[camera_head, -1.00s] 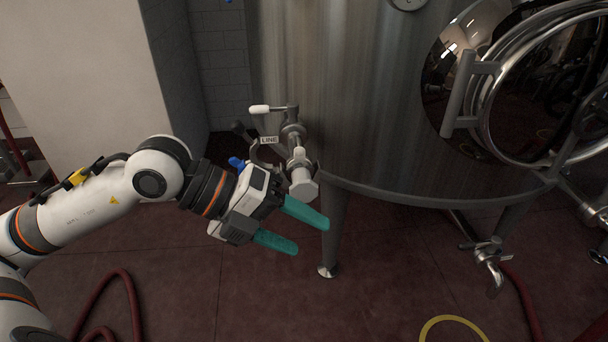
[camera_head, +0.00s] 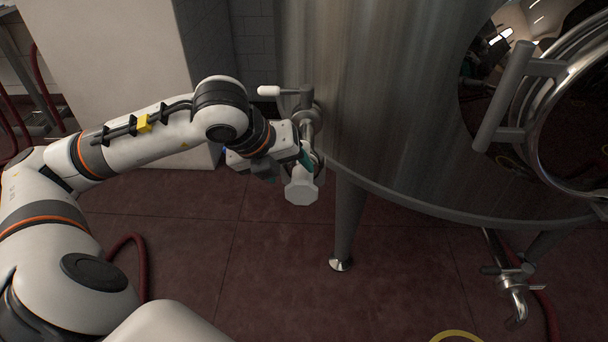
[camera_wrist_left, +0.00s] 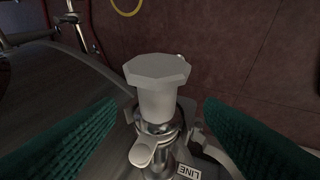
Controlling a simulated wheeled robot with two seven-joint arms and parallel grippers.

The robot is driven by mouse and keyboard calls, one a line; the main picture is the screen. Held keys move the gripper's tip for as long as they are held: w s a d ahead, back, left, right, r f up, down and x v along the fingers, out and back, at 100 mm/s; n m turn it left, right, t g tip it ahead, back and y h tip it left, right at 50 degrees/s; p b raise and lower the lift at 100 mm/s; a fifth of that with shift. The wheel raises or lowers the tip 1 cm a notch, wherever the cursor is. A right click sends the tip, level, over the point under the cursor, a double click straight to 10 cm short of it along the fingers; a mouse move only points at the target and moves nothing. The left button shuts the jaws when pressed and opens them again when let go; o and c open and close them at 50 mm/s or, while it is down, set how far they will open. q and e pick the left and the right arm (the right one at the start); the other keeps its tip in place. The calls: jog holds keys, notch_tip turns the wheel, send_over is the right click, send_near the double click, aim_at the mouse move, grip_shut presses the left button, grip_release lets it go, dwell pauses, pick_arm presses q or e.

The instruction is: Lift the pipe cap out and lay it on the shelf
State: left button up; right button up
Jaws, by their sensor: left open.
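The pipe cap (camera_head: 302,188) is a pale grey piece with an eight-sided head, at the end of the pipe fitting on the tank's left side. In the left wrist view the cap (camera_wrist_left: 157,72) stands out of a metal clamp ring (camera_wrist_left: 158,128). My left gripper (camera_head: 305,160) is at the fitting, its fingers mostly hidden in the head view. In the left wrist view its two teal fingers are open, one on each side of the cap, with gaps between. The right gripper and the shelf are not in view.
The large steel tank (camera_head: 400,110) stands close to the fitting, with a white-handled valve (camera_head: 270,91) just above. A "LINE" tag (camera_wrist_left: 188,171) hangs by the fitting. A tank leg (camera_head: 346,225) stands below right. The red floor in front is open, with a hose (camera_head: 137,262).

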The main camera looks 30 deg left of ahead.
aim_at(299, 176)
pick_arm(q)
jog(key=x, duration=0.5)
jog(key=shift+w+b, duration=0.3)
jog(key=c, duration=1.2)
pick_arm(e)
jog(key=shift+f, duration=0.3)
pick_arm(q)
jog(key=shift+r, duration=0.15)
